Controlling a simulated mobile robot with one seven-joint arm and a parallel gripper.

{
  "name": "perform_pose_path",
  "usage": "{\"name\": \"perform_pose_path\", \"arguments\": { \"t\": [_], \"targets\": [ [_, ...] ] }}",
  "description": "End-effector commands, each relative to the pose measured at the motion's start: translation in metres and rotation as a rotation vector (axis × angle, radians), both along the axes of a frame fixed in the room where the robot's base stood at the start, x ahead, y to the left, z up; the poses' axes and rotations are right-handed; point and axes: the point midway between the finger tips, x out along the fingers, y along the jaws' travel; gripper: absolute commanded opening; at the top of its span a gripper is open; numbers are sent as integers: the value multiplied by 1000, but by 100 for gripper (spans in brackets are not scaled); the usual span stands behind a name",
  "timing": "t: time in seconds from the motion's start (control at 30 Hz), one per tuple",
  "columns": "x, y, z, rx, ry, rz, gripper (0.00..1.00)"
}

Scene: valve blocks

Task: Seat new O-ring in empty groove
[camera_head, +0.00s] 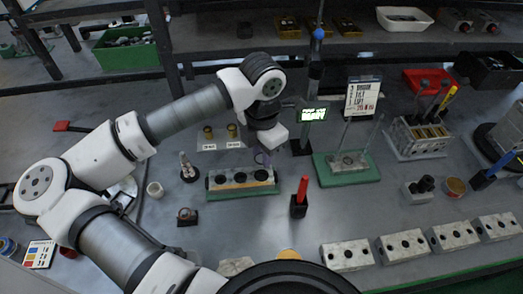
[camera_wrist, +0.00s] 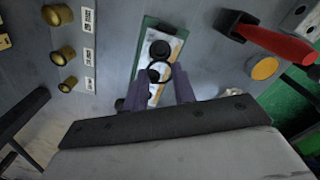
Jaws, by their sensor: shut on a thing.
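The grey valve block (camera_head: 230,186) with dark round bores along its top lies on a green base at the middle of the bench, and its light top also shows in the wrist view (camera_wrist: 172,52). My gripper (camera_wrist: 164,82) is over this block, its two purple fingers shut on a thin black O-ring (camera_wrist: 167,66). The O-ring appears over or close to a middle bore; I cannot tell whether it touches the block. The fingers and wrist hide the near end of the block in the wrist view. In the head view the fingertips are small and the ring cannot be made out.
A red-handled tool in a black stand (camera_head: 300,198) is right of the block. Brass plugs (camera_head: 208,132) stand behind it. A small dark clamp-like part (camera_head: 186,216) is at front left. Another block on a green base (camera_head: 348,165) is further right. Several blocks (camera_head: 346,256) line the front edge.

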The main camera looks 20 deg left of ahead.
Motion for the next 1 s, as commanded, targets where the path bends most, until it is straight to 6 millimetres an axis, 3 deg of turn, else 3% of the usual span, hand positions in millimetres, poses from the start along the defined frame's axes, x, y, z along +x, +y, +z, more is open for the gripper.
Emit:
{"name": "perform_pose_path", "arguments": {
  "t": [1.0],
  "targets": [
    [0,0,-43,0,-1,15,15]
  ]
}}
